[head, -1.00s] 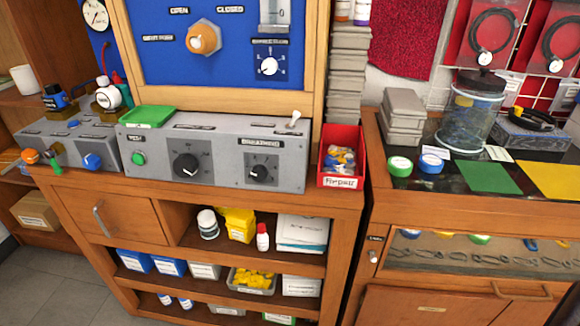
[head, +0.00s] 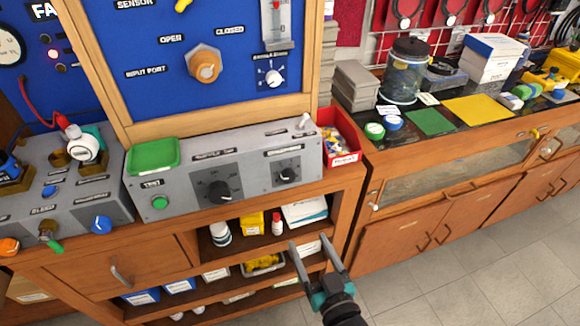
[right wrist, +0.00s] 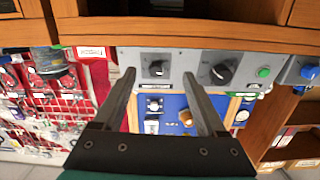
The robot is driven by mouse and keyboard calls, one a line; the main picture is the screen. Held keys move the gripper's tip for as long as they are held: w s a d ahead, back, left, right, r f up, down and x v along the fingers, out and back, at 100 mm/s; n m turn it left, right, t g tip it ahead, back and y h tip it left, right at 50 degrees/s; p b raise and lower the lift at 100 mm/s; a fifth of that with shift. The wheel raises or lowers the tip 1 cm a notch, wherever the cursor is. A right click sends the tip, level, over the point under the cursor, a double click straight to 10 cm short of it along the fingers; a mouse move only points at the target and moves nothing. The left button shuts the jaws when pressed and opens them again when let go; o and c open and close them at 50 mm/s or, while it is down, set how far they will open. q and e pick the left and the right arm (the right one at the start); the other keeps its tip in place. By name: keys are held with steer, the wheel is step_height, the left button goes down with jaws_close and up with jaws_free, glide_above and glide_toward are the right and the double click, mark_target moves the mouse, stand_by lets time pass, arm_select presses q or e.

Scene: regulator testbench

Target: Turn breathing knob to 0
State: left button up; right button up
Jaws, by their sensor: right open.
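The breathing knob (head: 287,174) is the smaller black dial at the right of the grey control box (head: 247,190). Its pointer is hard to read at this size. In the right wrist view, which is upside down, the same knob (right wrist: 157,69) shows between the fingertips. My right gripper (head: 307,242) is open and empty, in front of the shelf unit and below the box in the head view. Its fingers (right wrist: 159,75) are apart and the knob lies beyond them. My left gripper is not in view.
A larger black knob (head: 219,192) and a green button (head: 160,203) are left of the breathing knob. A green tray (head: 154,156) lies on the box. A red bin (head: 342,140) stands close at its right. The floor (head: 480,270) at right is clear.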

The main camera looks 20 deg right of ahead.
step_height(320, 180, up, 4)
steer(key=t, duration=0.1)
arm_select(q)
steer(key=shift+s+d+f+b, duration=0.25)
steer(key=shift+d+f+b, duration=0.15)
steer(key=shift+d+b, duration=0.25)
arm_select(e)
glide_toward(290, 180)
steer(key=w, duration=0.9)
steer(key=shift+a, duration=0.15)
jaws_close()
